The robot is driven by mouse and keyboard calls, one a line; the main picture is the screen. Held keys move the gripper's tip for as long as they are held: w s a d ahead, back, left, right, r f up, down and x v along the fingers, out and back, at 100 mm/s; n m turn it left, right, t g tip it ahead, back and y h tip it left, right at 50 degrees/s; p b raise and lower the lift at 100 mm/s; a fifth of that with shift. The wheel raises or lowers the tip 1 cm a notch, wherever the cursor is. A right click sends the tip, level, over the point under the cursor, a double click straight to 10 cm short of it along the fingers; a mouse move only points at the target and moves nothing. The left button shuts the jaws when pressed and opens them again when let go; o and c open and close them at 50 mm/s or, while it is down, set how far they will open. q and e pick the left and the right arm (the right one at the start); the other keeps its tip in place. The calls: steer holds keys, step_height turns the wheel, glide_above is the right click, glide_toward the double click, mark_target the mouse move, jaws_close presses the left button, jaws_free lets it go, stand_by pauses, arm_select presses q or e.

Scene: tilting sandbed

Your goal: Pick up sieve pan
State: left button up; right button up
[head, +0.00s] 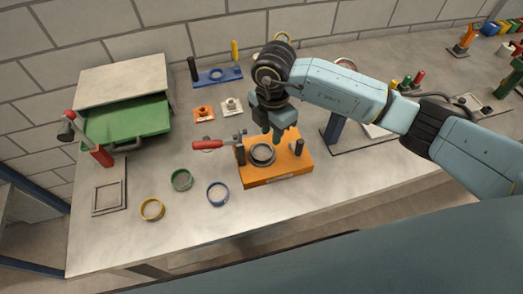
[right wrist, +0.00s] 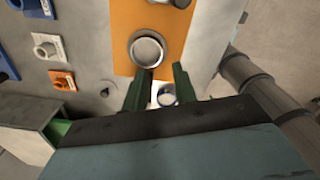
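Several shallow round rings or pans are in the head view, and I cannot tell for sure which is the sieve pan. A grey one (head: 262,154) sits on an orange base (head: 284,174); it also shows in the right wrist view (right wrist: 147,50). Yellow (head: 152,209), green (head: 181,180) and blue (head: 218,193) ones lie on the table to its left. My right gripper (head: 283,137) is above the orange base, just behind and right of the grey ring. In the wrist view its two green fingers (right wrist: 159,92) are apart with nothing held. My left gripper is not in view.
A red-handled clamp (head: 209,145) reaches to the base's left side, and dark posts (head: 298,147) stand on the base. A green-drawer cabinet (head: 127,127) stands left, a blue rack (head: 217,77) behind. The front middle of the table is clear.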

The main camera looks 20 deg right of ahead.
glide_above(268, 157)
steer(key=f, duration=0.5)
steer(key=shift+d, duration=0.2)
steer(key=shift+s+a+f+p, duration=0.15)
steer(key=shift+f+p, duration=0.6)
steer(key=shift+f, duration=1.9)
jaws_close()
